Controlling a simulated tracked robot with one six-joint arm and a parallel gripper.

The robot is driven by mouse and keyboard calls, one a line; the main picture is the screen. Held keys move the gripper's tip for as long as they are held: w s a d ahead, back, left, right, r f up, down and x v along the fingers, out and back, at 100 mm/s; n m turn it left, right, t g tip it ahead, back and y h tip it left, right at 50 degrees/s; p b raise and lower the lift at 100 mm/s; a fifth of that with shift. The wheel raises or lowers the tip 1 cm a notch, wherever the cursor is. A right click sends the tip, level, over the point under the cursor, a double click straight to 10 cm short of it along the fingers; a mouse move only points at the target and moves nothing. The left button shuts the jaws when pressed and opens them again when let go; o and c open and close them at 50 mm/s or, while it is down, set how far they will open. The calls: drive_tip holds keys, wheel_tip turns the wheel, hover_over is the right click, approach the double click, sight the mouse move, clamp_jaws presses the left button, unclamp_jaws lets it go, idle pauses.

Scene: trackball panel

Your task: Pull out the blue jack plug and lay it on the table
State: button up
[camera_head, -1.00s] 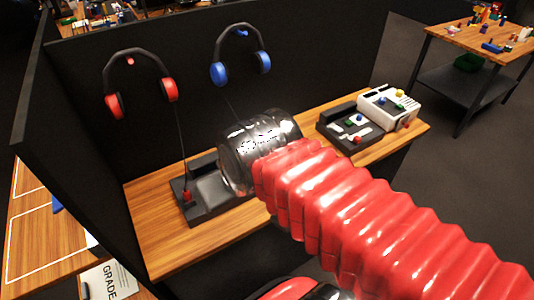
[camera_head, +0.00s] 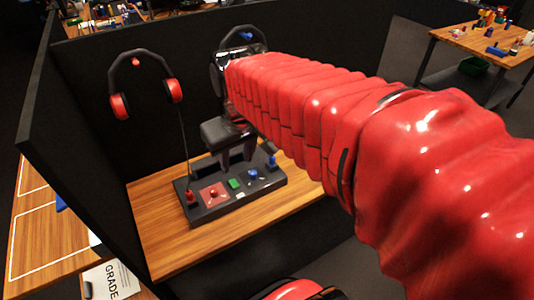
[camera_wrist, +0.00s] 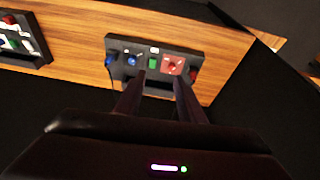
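The blue jack plug (camera_head: 271,162) stands upright at the right end of the black trackball panel (camera_head: 232,208) in the head view. It also shows at the panel's left end in the wrist view (camera_wrist: 109,61). My gripper (camera_head: 238,162) points down above the back of the panel, left of the blue plug in the head view. Its two dark fingers are apart with nothing between them, as the wrist view (camera_wrist: 159,78) also shows. The wooden table (camera_head: 160,235) has bare surface in front of the panel. The blue headphones (camera_head: 240,36) are mostly hidden behind my arm.
A red plug (camera_head: 190,196) stands at the panel's other end, its cord rising to red headphones (camera_head: 120,106) on the black partition (camera_head: 80,90). A blue trackball (camera_head: 253,174), green button (camera_head: 235,184) and red joystick (camera_head: 213,193) sit between the plugs. Another device (camera_wrist: 20,40) lies farther along the table.

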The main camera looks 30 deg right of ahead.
drive_tip(key=w+d+f+g, duration=0.2)
drive_tip(key=w+d+f, duration=0.1)
drive_tip(key=w+d, duration=0.4)
drive_tip(key=g, duration=0.2)
approach(272, 162)
drive_tip(key=shift+w+d+r+y, duration=0.3)
drive_tip(key=shift+d, duration=0.3)
drive_tip(key=shift+f, duration=4.5)
clamp_jaws()
drive_tip(key=shift+r, duration=1.05)
